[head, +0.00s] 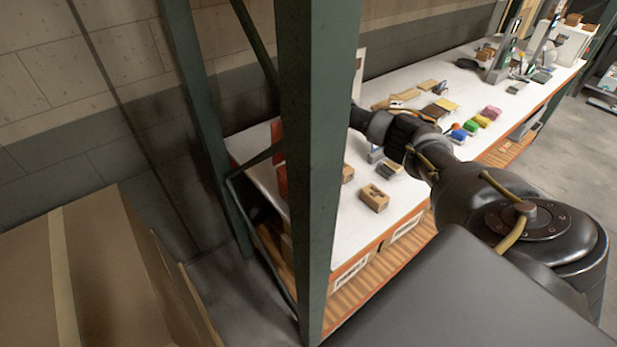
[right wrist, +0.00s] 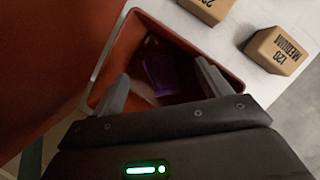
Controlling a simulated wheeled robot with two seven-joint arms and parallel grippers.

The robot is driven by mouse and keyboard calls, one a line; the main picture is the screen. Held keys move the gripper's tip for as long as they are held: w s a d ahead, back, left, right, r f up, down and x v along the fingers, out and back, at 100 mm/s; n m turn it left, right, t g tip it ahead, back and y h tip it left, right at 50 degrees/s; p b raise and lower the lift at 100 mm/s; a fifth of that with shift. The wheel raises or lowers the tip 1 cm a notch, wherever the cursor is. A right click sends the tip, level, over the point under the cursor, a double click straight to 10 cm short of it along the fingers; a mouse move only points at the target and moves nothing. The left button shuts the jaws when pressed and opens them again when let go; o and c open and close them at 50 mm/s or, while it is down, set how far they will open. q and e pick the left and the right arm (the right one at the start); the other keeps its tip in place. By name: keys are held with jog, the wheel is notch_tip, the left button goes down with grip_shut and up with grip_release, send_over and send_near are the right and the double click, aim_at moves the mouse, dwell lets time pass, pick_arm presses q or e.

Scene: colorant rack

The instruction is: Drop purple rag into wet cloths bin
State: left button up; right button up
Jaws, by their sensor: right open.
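In the right wrist view a red-brown bin (right wrist: 123,58) lies open below my right gripper (right wrist: 163,76). A dark purple rag (right wrist: 164,66) lies in shadow inside the bin. The gripper's two fingers are apart over the opening, with nothing seen between them but the rag below. In the head view a red part (head: 281,178), likely of the same bin, shows beside a green post, which hides the rest. My right arm passes behind this post, so its gripper is hidden there. My left gripper is in neither view. No wet cloths label is readable.
The green post (head: 318,150) stands close in front of the white bench (head: 365,235). A small carton (head: 374,198) stands on the bench, and a box marked MEDIUM (right wrist: 279,50) is right of the bin. Coloured cloths (head: 480,121) lie further along. A large cardboard box (head: 100,270) is at left.

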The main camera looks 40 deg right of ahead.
jog(key=shift+r, duration=0.1)
jog(key=shift+w+r, duration=0.15)
jog(key=v, duration=1)
jog(key=shift+r, duration=0.15)
dwell(0.7)
